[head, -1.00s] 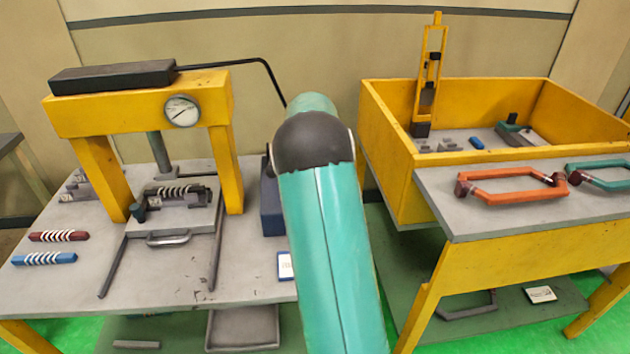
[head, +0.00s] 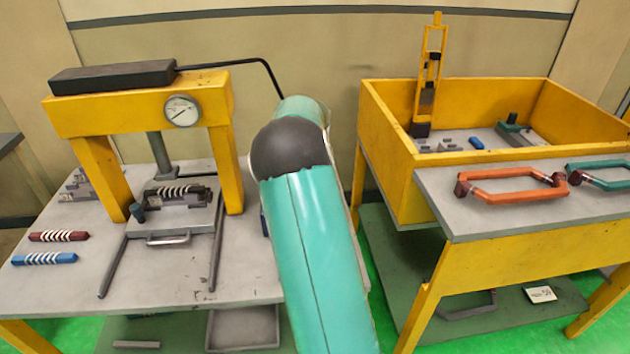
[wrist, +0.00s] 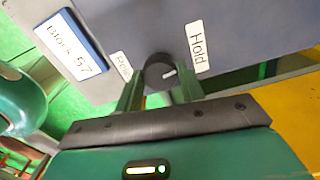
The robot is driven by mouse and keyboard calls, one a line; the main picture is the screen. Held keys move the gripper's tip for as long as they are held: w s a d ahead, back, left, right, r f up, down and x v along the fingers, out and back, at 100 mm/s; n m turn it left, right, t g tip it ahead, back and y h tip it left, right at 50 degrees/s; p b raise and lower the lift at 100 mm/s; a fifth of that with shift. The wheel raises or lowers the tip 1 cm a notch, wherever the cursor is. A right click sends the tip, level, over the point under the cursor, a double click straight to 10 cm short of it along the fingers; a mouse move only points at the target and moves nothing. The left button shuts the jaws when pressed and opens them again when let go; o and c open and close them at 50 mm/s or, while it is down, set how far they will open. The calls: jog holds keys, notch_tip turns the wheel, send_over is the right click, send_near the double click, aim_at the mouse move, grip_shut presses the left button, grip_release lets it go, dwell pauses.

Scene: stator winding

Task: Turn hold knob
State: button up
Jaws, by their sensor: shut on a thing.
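In the wrist view a round black knob (wrist: 157,68) stands out from a grey-blue panel (wrist: 110,25). Its white pointer mark faces right, toward the "Hold" label (wrist: 197,46). Another label (wrist: 122,66), partly hidden and beginning "Re", is on the knob's left. My gripper (wrist: 159,84) is shut on the knob, one green finger on each side. In the head view my arm hides the gripper and the knob.
A blue-edged plate marked "Block 57" (wrist: 72,45) is on the panel at left. In the head view a yellow press (head: 140,105) stands on the grey table (head: 60,285) at left, and a yellow bin (head: 400,165) stands at right.

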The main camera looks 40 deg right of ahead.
jog(key=shift+m, duration=0.6)
jog(key=o, duration=1)
jog(key=shift+c, duration=0.2)
jog(key=shift+r, duration=0.15)
